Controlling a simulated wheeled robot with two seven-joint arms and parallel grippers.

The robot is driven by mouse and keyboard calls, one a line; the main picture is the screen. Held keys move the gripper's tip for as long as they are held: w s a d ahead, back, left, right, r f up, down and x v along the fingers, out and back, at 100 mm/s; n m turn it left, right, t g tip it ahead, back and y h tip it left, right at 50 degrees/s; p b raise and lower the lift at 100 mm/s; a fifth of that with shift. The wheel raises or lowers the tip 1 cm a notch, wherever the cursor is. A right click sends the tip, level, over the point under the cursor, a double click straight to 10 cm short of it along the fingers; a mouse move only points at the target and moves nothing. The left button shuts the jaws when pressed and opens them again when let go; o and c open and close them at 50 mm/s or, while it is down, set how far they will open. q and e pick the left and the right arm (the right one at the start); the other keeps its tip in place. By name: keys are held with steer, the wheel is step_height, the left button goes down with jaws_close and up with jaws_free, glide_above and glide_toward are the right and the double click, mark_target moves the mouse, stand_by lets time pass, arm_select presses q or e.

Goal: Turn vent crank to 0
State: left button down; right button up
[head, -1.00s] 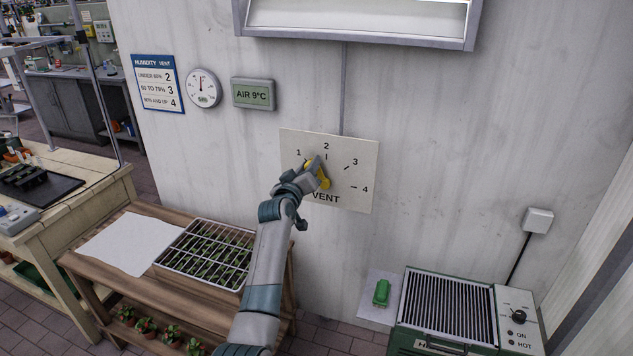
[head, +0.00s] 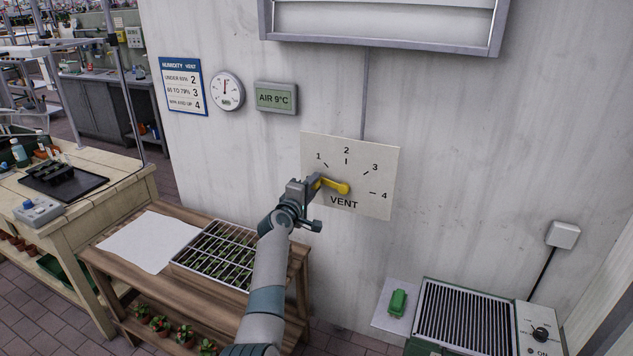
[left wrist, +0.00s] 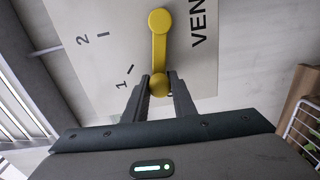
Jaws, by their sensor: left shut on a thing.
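The yellow vent crank (head: 338,187) is mounted on a pale vent plate (head: 377,165) on the wall, marked 1, 2, 3 and 4 in an arc. The 0 mark is hidden behind my gripper. The crank arm points left and slightly up, below the 1 mark. My left gripper (head: 316,184) is shut on the knob at the crank's outer end. In the left wrist view the crank (left wrist: 160,50) runs from its hub to the knob, which sits between the fingertips of my left gripper (left wrist: 160,88). My right gripper is out of view.
A wooden bench (head: 150,272) with a white sheet (head: 150,241) and a seedling tray (head: 216,252) stands below left. A green heater (head: 465,318) stands at lower right. An air display (head: 276,97), dial gauge (head: 227,91) and humidity sign (head: 183,87) hang left of the plate.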

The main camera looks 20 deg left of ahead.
arm_select(q)
steer(key=shift+a+f+n, duration=0.1)
steer(key=shift+f+n, duration=0.65)
steer(key=shift+n, duration=0.15)
steer(key=shift+f+n, duration=0.2)
steer(key=shift+n, duration=0.1)
steer(key=c, duration=1.5)
jaws_free()
steer(key=shift+s, duration=0.15)
steer(key=s+b, duration=0.1)
steer(key=s, duration=0.4)
steer(key=s+b, duration=0.1)
steer(key=s, duration=0.5)
steer(key=s+b, duration=0.1)
steer(key=s, duration=0.5)
steer(key=shift+a+r, duration=0.3)
steer(key=shift+a, duration=0.05)
